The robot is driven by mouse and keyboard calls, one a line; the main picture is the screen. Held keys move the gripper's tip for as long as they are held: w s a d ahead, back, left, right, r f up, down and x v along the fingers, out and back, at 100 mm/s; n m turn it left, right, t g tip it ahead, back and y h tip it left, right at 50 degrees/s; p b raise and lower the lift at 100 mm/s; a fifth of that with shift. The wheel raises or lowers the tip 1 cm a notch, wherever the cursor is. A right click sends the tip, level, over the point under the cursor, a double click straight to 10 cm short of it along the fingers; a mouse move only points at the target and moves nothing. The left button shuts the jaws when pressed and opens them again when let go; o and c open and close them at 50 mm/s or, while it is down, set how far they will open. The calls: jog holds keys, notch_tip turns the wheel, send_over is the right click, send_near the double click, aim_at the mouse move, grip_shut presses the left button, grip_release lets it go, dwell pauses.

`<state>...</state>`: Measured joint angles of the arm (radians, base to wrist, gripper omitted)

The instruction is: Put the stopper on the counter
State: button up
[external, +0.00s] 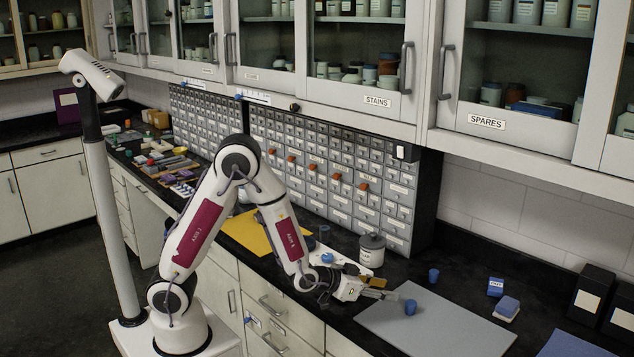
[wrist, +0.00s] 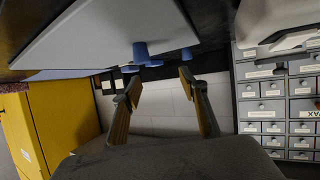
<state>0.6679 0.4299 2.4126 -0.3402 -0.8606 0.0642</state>
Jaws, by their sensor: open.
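A blue tapered stopper (external: 410,307) stands on the grey mat (external: 440,325), just ahead of my gripper's tips. A second blue stopper-like piece (external: 433,275) stands on the black counter (external: 398,268) behind the mat. My gripper (external: 384,289) is low over the mat's left corner, open and empty, pointing right. In the wrist view, the nearer blue stopper (wrist: 140,52) and the other blue piece (wrist: 187,54) show beyond my open fingers (wrist: 157,87). The nearer one lies across from the left finger; neither is visibly touched.
A lidded grey jar (external: 372,250) stands behind my gripper. Small drawers (external: 330,165) line the wall. The mat's middle is clear.

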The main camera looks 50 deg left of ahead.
aim_at(407, 303)
jog(key=shift+s+d+f+m+t, duration=0.15)
jog(key=shift+d+f+t, duration=0.05)
jog(key=shift+d+f, duration=0.45)
jog(key=shift+s+d+f+m+t, duration=0.15)
jog(key=shift+d+f+t, duration=0.05)
jog(key=shift+d+f, duration=0.4)
jog(key=shift+w, duration=0.1)
jog(key=shift+x, duration=1.25)
jog(key=shift+d, duration=0.2)
jog(key=shift+d+x, duration=0.25)
jog(key=shift+x, duration=2.15)
jog(key=shift+d+f, duration=0.1)
jog(key=c, duration=1.2)
jog(key=shift+o, duration=0.2)
